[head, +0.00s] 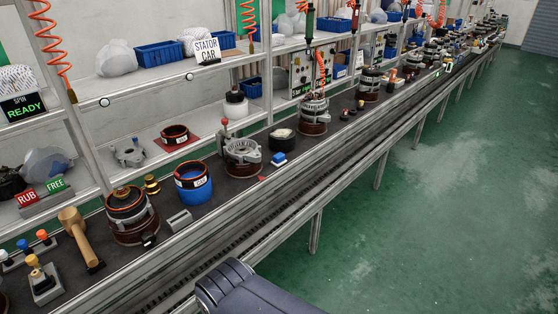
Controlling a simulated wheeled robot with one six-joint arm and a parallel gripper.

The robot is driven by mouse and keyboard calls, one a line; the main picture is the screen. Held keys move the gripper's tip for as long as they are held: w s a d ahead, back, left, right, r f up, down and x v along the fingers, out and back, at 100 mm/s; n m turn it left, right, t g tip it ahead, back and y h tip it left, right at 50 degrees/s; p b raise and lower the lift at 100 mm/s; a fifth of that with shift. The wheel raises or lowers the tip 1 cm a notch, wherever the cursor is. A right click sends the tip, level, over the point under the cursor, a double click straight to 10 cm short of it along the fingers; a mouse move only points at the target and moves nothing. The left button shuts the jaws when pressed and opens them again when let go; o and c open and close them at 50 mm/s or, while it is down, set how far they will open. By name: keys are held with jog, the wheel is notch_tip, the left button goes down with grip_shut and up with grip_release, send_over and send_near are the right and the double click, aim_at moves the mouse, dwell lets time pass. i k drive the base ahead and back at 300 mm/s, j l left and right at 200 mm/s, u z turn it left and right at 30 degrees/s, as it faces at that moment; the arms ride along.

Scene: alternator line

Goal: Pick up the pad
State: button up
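No thing in the head view is labelled as the pad, and I cannot tell for certain which one it is. A small blue and white block (278,159) lies on the dark bench top. A round pale-topped item (282,134) with a dark rim sits just behind it. A flat red square mat (196,135) lies farther left under a brown ring (175,133). A dark rounded part of my own arm shows at the bottom centre, in front of the bench. My gripper's fingers are not in view.
The long bench (155,245) holds several alternator housings (241,151), a blue tub (192,186) and a wooden mallet (78,236). A rail (240,205) runs along its front. Shelves with blue bins (158,55) and hanging orange coils (52,38) stand above. The green floor (440,200) at right is clear.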

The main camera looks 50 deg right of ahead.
aim_at(279, 159)
jog(key=z, duration=1.45)
